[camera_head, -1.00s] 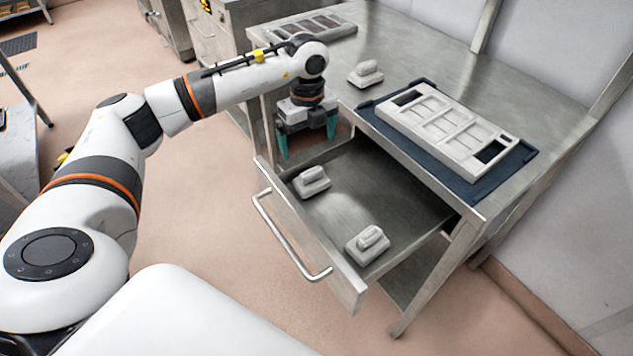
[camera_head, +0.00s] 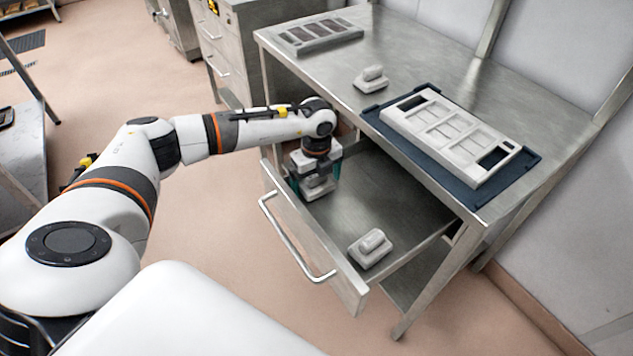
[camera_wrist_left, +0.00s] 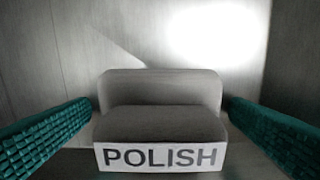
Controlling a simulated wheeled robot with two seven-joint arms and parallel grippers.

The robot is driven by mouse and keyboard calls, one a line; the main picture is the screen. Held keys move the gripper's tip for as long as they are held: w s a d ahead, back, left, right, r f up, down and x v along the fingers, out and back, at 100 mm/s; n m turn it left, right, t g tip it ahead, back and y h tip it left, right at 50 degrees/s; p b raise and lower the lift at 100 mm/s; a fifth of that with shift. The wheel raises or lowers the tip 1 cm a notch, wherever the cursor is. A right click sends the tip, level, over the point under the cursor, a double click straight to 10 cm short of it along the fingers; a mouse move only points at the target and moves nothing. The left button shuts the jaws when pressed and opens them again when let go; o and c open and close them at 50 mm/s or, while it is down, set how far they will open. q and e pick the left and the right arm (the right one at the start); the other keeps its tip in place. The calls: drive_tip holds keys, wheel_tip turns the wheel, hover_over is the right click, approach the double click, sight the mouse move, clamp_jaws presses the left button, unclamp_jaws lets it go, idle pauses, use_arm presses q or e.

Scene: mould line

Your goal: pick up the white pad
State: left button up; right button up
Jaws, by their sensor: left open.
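A pale grey-white pad with a grip on top (camera_head: 319,190) lies in the open drawer (camera_head: 405,190), partly hidden by my left gripper. In the left wrist view this pad (camera_wrist_left: 160,120) faces me with a white label reading "POLISH". My left gripper (camera_head: 315,180) points down over it, open, with one teal finger on each side. In the left wrist view, gaps show between the pad and the fingers. A second similar pad (camera_head: 370,248) lies in the drawer nearer its front right. A third (camera_head: 371,79) stands on the steel table top. My right gripper is not in view.
The drawer's front panel and bar handle (camera_head: 290,240) stand out from the steel table (camera_head: 430,50). A white mould frame (camera_head: 450,130) lies on a dark blue tray (camera_head: 478,200). A grey frame with dark cells (camera_head: 318,35) lies at the back left.

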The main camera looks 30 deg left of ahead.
use_arm(q)
drive_tip(key=c, duration=1)
wheel_tip(320, 180, up, 10)
drive_tip(key=shift+r+b, duration=0.1)
drive_tip(key=shift+b, duration=0.3)
drive_tip(key=shift+c, duration=0.2)
